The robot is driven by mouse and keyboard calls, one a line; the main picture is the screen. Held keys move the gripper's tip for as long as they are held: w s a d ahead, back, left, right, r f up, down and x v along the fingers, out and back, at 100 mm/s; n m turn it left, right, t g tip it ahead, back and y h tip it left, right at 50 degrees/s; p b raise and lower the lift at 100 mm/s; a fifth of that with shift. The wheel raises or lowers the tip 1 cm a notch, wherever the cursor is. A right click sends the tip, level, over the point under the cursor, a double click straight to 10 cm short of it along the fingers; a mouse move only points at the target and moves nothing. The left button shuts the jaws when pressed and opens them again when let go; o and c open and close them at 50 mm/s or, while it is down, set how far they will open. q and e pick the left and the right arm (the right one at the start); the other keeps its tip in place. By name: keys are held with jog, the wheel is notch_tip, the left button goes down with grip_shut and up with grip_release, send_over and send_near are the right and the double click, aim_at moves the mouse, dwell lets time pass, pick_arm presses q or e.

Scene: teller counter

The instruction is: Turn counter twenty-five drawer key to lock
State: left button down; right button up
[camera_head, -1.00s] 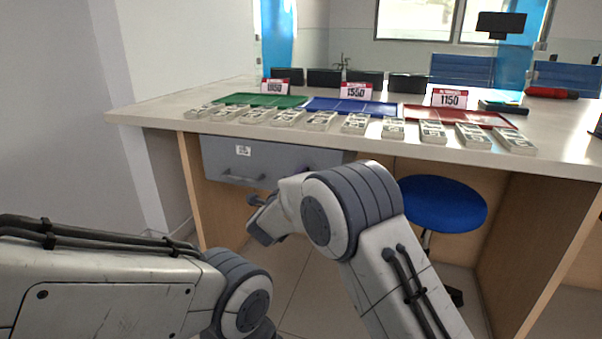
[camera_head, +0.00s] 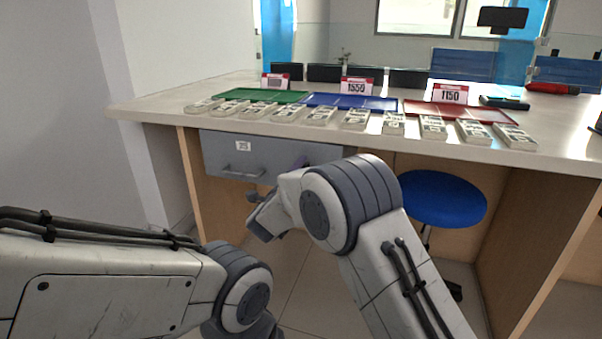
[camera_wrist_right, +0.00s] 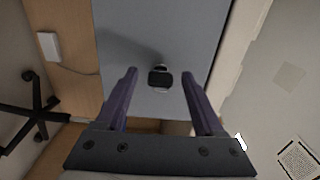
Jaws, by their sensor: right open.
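The grey drawer (camera_head: 275,154) sits under the counter's left part, with a small 25 label (camera_head: 243,146) and a bar handle (camera_head: 242,173). In the right wrist view the drawer front (camera_wrist_right: 190,35) shows a key with a black head (camera_wrist_right: 160,78) at a silver lock. My right gripper (camera_wrist_right: 159,75) is open, its two purple fingers on either side of the key head with gaps on both sides. I cannot tell its exact depth to the key. In the head view my right arm mostly hides the lock area. My left arm shows low at left; its gripper is out of view.
The counter top (camera_head: 150,105) carries several banknote bundles (camera_head: 355,119), coloured trays (camera_head: 345,102) and number signs (camera_head: 357,86). A blue stool (camera_head: 440,198) stands right of my right arm. A wooden side panel (camera_head: 188,180) borders the drawer's left.

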jog(key=p+v, duration=0.2)
jog(key=v, duration=0.8)
jog(key=shift+p, duration=0.35)
jog(key=shift+r, duration=0.1)
